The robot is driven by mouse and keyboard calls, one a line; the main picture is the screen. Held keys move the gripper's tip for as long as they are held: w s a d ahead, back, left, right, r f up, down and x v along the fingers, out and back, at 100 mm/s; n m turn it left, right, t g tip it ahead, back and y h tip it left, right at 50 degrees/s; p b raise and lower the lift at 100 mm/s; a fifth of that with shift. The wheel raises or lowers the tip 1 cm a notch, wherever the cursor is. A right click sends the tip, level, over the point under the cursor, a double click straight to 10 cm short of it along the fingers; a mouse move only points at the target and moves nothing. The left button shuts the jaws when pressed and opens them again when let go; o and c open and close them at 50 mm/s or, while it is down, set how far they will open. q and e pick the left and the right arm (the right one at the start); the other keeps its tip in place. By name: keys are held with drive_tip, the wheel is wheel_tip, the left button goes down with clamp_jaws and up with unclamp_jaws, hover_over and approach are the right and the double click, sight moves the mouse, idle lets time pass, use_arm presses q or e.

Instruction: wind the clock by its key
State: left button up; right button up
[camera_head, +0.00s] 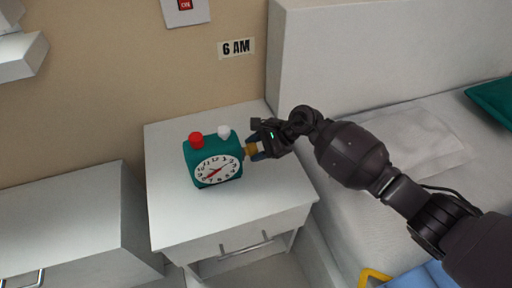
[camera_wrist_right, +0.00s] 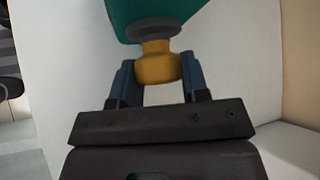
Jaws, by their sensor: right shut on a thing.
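The teal clock (camera_head: 213,160) stands on the white nightstand, with a white dial facing front and a red button and a white button on top. Its yellow key (camera_head: 251,149) sticks out of the right side. My right gripper (camera_head: 258,149) is shut on the key beside the clock. In the right wrist view, the key (camera_wrist_right: 158,66) sits between the two blue fingers of the gripper (camera_wrist_right: 157,80), and the clock's teal side (camera_wrist_right: 165,12) is just beyond. My left gripper is not in view.
The nightstand (camera_head: 168,217) has bare top around the clock and a drawer handle in front. A bed (camera_head: 350,190) with a white pillow is on the right. A white cabinet (camera_head: 65,220) stands at left. A "6 AM" sign (camera_head: 236,47) is on the wall.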

idle(0.4)
drive_tip(key=o, duration=0.9)
drive_tip(key=p+v, duration=0.2)
drive_tip(key=v, duration=0.8)
drive_tip(key=shift+d+r, duration=0.25)
drive_tip(key=shift+r, duration=0.05)
drive_tip(key=shift+f, duration=0.1)
